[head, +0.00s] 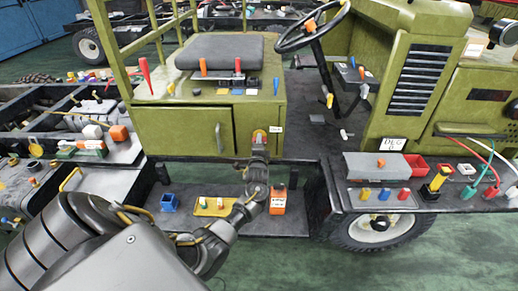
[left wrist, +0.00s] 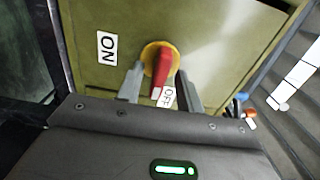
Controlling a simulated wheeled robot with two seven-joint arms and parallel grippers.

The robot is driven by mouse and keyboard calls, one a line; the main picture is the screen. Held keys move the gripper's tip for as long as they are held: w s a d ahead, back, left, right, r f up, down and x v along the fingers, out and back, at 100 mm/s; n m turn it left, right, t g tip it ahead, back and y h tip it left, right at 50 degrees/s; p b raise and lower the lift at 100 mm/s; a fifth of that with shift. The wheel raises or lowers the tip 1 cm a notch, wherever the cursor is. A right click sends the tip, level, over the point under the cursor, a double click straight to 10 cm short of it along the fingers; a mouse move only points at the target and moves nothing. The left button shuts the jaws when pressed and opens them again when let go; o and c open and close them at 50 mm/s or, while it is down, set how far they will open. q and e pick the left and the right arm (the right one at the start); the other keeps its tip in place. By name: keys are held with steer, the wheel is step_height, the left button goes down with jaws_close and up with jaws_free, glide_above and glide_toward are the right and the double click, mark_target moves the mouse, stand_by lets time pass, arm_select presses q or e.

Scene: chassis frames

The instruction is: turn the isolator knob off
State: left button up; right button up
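The isolator knob is a red handle (left wrist: 161,70) on a round yellow plate (left wrist: 150,52), set in the olive green cabinet panel. In the left wrist view an ON label (left wrist: 107,48) is to its left and an OFF label (left wrist: 168,97) is at the handle's lower end. The handle points down towards the OFF label. My left gripper (left wrist: 157,88) is open, with one finger on each side of the handle and visible gaps between. In the head view my left gripper (head: 259,148) is at the knob (head: 259,136) and partly hides it. My right gripper is not in view.
The green cabinet (head: 180,130) carries a grey seat cushion (head: 220,51) and small levers. Below it, a dark step holds a blue block (head: 169,203) and an orange box (head: 278,201). A steering wheel (head: 312,25) and a front wheel (head: 380,230) are to the right.

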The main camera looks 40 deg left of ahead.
arm_select(q)
steer(key=v, duration=1)
steer(key=shift+s+d+b, duration=0.2)
steer(key=shift+b, duration=0.1)
